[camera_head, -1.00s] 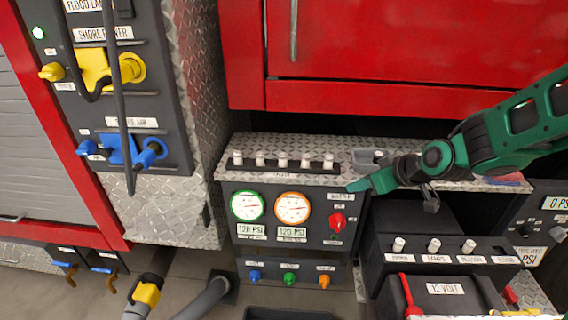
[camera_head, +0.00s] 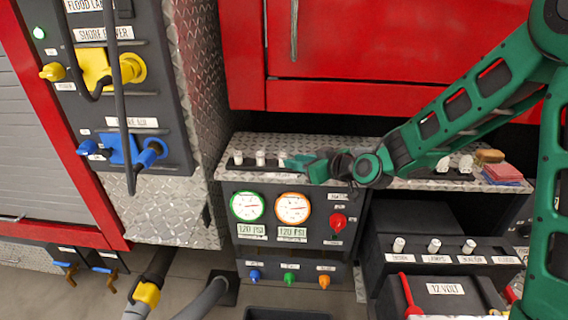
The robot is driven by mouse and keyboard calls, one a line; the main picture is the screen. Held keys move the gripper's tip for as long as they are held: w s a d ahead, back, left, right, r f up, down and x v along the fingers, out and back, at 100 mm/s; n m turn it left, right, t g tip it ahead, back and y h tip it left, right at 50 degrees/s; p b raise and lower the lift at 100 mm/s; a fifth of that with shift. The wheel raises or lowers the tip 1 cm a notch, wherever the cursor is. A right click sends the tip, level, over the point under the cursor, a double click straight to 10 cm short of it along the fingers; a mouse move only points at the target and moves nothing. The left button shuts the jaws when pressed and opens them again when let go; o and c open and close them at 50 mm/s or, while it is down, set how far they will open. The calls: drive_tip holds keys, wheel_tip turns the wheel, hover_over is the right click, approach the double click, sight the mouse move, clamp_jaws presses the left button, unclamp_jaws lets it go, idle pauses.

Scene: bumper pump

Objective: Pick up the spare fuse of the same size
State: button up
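A black rack of white spare fuses (camera_head: 261,158) stands on the diamond-plate ledge (camera_head: 228,143). The fuses at its left end show; those farther right are hidden behind my gripper. My gripper (camera_head: 288,162) is green and reaches in from the right, its tip over the middle of the rack. I cannot tell whether its fingers are open, shut or touching a fuse. A lower fuse block (camera_head: 445,259) at the right holds three white fuses, including one at its left (camera_head: 399,244). Its rightmost labelled place shows no fuse.
A red cabinet (camera_head: 400,60) is close above and behind the ledge. Gauges (camera_head: 292,208) and a red knob (camera_head: 338,221) are on the panel below. Red and blue cloths (camera_head: 502,174) and small white items (camera_head: 455,163) lie on the ledge at right. A 12 volt box (camera_head: 446,290) sits lower right.

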drive_tip(key=x, duration=0.5)
drive_tip(key=shift+r, duration=0.2)
drive_tip(key=shift+c, duration=0.6)
clamp_jaws()
